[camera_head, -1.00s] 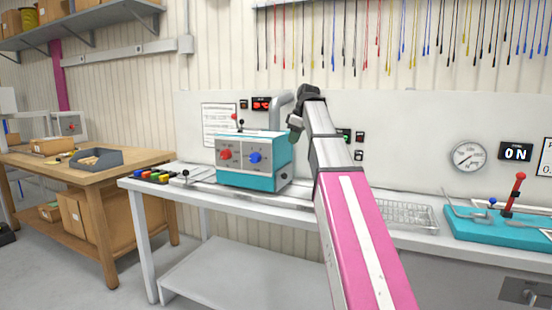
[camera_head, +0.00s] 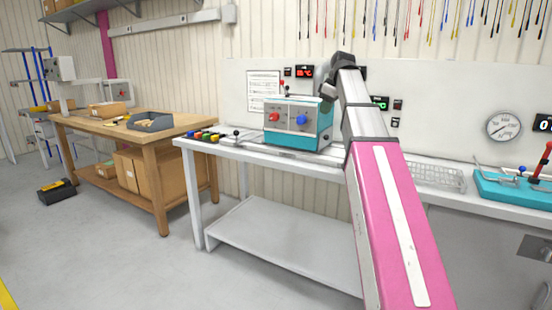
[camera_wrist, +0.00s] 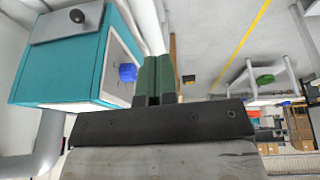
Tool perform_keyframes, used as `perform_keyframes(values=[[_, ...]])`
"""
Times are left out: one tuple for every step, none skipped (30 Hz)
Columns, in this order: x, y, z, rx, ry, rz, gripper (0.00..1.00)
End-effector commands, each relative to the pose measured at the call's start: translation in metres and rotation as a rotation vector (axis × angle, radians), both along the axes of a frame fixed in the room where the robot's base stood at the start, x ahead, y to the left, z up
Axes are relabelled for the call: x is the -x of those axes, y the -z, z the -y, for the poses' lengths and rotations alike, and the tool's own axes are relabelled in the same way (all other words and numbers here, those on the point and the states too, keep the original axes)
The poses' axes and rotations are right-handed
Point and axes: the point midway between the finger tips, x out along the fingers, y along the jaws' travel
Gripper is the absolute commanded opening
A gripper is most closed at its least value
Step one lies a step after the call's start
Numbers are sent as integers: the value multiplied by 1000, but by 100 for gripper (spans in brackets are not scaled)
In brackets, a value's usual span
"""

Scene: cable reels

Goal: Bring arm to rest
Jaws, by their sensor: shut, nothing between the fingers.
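My arm, pink and grey, rises through the right half of the head view. My gripper (camera_head: 327,92) is at its far end, in front of the white back panel and close to the upper right of the teal control box. It is partly hidden by my wrist there. In the wrist view, the two green fingers of my gripper (camera_wrist: 158,75) are together with nothing between them. The teal control box (camera_head: 312,135), with a red and a blue knob, stands on the white bench. It also shows close to the fingers in the wrist view (camera_wrist: 62,72).
The white bench (camera_head: 228,151) holds several coloured buttons, a wire basket (camera_head: 436,176) and a teal lever fixture (camera_head: 513,190). A wooden table (camera_head: 158,146) with a grey bin (camera_head: 151,122) stands at left. A black toolbox (camera_head: 57,191) lies on the otherwise open floor.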

Motion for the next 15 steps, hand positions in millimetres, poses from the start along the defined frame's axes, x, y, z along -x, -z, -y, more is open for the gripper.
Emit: perform_keyframes(values=[[0, 7, 0, 0, 8, -5, 0], [0, 10, 0, 0, 12, -6, 0], [0, 14, 0, -1, 18, -9, 0], [0, 17, 0, -1, 23, -11, 0], [0, 21, 0, -1, 30, -14, 0], [0, 25, 0, -1, 37, -18, 0], [0, 29, 0, -2, 43, -20, 0], [0, 33, 0, -2, 49, -22, 0], [0, 39, 0, -2, 58, -27, 0], [0, 43, 0, -2, 66, -30, 0], [0, 48, 0, -3, 73, -34, 0], [0, 56, 0, -2, 85, -39, 0], [0, 62, 0, -2, 94, -42, 0], [1, 68, 0, -2, 105, -46, 0], [1, 77, 0, -2, 119, -53, 0]])
